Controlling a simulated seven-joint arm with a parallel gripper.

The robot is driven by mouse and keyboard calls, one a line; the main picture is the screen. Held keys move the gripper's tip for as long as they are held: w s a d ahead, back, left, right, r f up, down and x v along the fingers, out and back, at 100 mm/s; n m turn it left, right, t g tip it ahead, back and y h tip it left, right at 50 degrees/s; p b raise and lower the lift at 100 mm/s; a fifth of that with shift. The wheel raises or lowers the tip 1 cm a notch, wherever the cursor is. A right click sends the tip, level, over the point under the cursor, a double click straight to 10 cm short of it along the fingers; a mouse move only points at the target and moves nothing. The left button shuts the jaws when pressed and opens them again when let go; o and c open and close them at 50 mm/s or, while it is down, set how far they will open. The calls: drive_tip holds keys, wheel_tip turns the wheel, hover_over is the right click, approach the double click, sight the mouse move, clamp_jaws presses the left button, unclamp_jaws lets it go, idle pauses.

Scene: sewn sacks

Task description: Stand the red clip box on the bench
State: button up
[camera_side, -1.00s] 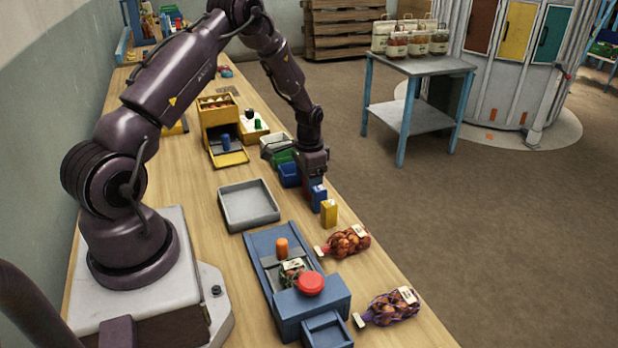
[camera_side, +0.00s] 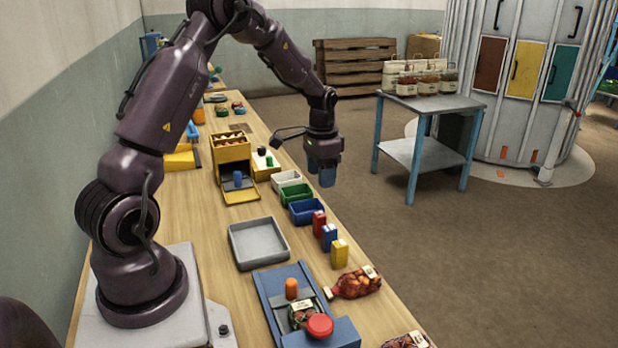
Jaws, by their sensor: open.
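The red clip box (camera_side: 319,224) stands upright on the wooden bench (camera_side: 205,215) near its right edge. It is at the far end of a short row, with the blue box (camera_side: 329,238) and the yellow box (camera_side: 340,254) in front of it. My gripper (camera_side: 321,172) is open and empty, with its blue fingers pointing down.
White, green and blue bins (camera_side: 307,212) stand just behind the red box. A grey tray (camera_side: 233,256) lies to the left. A blue fixture with a red button (camera_side: 320,325) and net sacks (camera_side: 357,283) are nearer the camera.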

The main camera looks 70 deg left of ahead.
drive_tip(key=s+d+r+t, duration=0.1)
drive_tip(key=d+r, duration=0.7)
drive_tip(key=r, duration=0.2)
drive_tip(key=s+d+r+t, duration=0.2)
drive_tip(key=s+d+r, duration=0.2)
drive_tip(key=s+d, duration=0.3)
drive_tip(key=s+d+r+t, duration=0.2)
drive_tip(key=s+d+r, duration=0.2)
drive_tip(key=s+d, duration=0.4)
drive_tip(key=shift+s+d+r+t, duration=0.15)
drive_tip(key=shift+s+r+t, duration=0.2)
drive_tip(key=shift+s, duration=0.6)
